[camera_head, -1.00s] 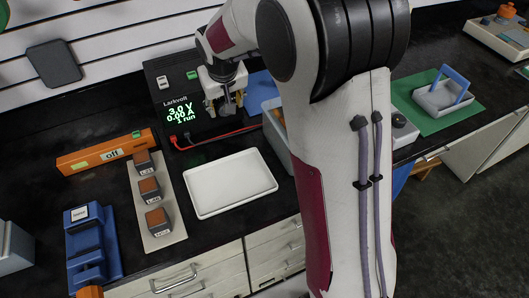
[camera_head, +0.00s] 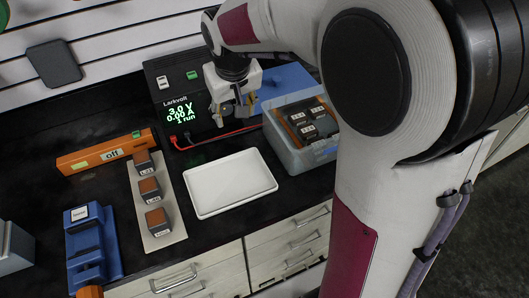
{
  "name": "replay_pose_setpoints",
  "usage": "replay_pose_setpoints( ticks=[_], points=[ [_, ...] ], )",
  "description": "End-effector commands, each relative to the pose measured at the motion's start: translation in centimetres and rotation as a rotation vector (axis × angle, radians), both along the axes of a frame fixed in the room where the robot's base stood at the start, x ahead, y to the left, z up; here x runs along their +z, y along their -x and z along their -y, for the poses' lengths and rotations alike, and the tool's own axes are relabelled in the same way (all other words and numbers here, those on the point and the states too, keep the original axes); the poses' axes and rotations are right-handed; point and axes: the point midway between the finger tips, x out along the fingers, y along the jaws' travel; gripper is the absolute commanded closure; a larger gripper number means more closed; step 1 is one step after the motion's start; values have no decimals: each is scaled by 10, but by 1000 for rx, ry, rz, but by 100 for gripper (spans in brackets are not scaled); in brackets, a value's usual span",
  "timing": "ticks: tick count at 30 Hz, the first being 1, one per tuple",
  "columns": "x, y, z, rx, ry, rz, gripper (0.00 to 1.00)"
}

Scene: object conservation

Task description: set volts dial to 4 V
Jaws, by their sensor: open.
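The black Larkvolt power supply (camera_head: 170,95) stands at the back of the bench. Its green display (camera_head: 183,114) reads 3.0 V, 0.00 A and 1 run. My gripper (camera_head: 234,118) is open and points down just in front of the right side of the supply's face. The volts dial is not clearly visible; the gripper covers that part of the panel. I cannot tell whether the fingers touch anything there.
A white tray (camera_head: 230,186) lies in front of the supply. A translucent bin (camera_head: 290,157) with dark blocks is at its right. Red and black leads (camera_head: 215,137) run along the bench. Several orange-topped blocks (camera_head: 150,190) and an orange bar marked "off" (camera_head: 88,160) are at left.

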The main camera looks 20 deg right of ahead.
Motion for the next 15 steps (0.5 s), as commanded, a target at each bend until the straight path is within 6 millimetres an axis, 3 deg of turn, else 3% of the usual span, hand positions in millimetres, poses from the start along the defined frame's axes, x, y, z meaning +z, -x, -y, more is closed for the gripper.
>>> replay_pose_setpoints(
  ticks=[15],
  points=[
    [14,55,-1,1,-14,-15,54]
  ],
)
